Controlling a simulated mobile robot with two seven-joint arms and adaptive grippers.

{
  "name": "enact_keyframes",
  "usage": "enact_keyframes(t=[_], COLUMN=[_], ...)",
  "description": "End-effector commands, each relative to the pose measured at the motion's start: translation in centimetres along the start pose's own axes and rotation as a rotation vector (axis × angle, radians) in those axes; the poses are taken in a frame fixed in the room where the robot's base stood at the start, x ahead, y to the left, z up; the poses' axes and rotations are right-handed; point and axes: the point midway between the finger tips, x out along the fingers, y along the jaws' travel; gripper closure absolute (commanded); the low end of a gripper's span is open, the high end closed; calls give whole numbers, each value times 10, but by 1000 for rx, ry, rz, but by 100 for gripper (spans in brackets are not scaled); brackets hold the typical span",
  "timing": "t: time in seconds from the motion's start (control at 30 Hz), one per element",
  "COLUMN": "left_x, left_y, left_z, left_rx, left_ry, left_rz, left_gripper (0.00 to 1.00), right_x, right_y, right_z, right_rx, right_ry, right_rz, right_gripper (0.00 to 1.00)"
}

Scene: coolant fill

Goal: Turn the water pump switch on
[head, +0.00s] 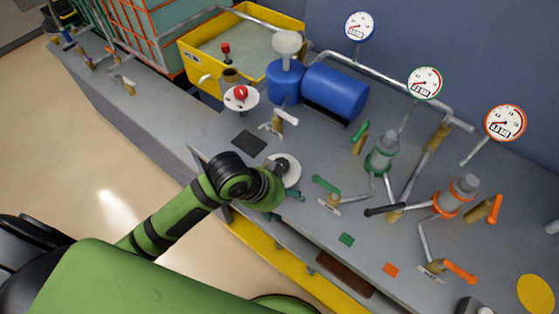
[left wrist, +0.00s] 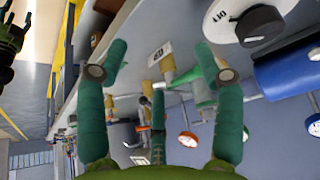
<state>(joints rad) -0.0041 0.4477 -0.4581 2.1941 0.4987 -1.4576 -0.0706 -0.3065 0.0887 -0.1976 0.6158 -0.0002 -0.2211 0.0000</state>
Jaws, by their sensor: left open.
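A round white dial with a black knob (head: 283,166), likely the pump switch, lies on the grey bench in the head view, partly covered by my left wrist. In the left wrist view the dial (left wrist: 260,25) is at the upper right, with dark lettering I cannot read surely. In the head view the gripper (head: 292,195) is beside the dial, mostly hidden by my wrist. The blue pump (head: 335,90) stands behind.
A red button on a white disc (head: 240,95) stands farther back. A green-handled valve (head: 328,190) is close to the right of my gripper. Green and orange fittings, pipes and gauges (head: 424,82) crowd the right side. A yellow tank (head: 195,65) stands at the back left.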

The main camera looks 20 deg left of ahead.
Motion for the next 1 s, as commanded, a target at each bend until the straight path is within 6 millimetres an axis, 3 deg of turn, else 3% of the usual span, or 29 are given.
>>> enact_keyframes(t=[0.17,0.5,0.67,1.0], left_x=[0,-23,-25,22], left_y=[-24,-100,-111,-108], left_z=[-20,-40,-41,-36], left_rx=[110,185,176,176], left_ry=[-19,-96,-106,-105], left_rz=[28,46,50,52], left_gripper=[32,32,32,32], right_x=[0,0,-1,-14], right_y=[-2,-11,-11,-7], right_z=[-6,-10,-11,-11], right_rx=[1,5,3,1], right_ry=[9,15,17,16], right_rz=[-2,-14,-14,-10], right_gripper=[48,48,48,48])
